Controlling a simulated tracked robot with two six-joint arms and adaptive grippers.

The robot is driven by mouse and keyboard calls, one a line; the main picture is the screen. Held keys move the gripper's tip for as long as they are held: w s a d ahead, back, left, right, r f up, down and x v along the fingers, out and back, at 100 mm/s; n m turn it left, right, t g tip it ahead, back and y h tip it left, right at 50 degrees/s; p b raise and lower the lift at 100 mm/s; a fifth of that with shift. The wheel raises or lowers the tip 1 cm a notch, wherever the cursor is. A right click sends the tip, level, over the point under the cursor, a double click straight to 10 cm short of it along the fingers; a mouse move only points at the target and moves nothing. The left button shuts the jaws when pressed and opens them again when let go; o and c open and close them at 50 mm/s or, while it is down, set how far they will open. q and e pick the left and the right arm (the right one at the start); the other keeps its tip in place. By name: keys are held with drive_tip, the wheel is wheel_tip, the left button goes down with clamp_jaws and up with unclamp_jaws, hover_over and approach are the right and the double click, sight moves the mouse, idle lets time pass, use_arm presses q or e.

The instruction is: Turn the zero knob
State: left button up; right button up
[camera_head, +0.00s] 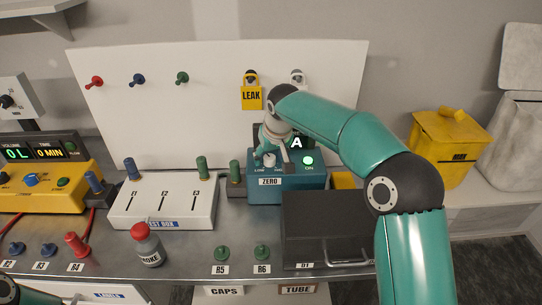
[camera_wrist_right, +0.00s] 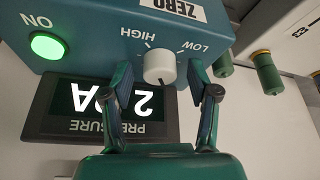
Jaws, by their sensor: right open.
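The zero knob (camera_wrist_right: 160,67) is a white round knob on the front of a teal box (camera_wrist_right: 80,28) labelled ZERO, with LOW and HIGH marks beside it. The knob also shows in the head view (camera_head: 269,160), partly behind my gripper. My right gripper (camera_wrist_right: 162,78) is open, with one finger on each side of the knob; no clear contact shows. In the head view my right gripper (camera_head: 272,145) reaches down to the box front from above. A green ON light (camera_wrist_right: 47,45) glows on the box. My left gripper is out of view.
A pressure display (camera_wrist_right: 110,110) sits beside the teal box, partly hidden by a finger. Green plugs (camera_wrist_right: 268,72) stand near the box. A white test box (camera_head: 165,208), a dark drawer unit (camera_head: 325,215) and a grey-red bottle (camera_head: 147,245) are close by. A yellow bin (camera_head: 441,135) stands right.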

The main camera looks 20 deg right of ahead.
drive_tip(key=v, duration=1.2)
drive_tip(key=shift+f, duration=0.1)
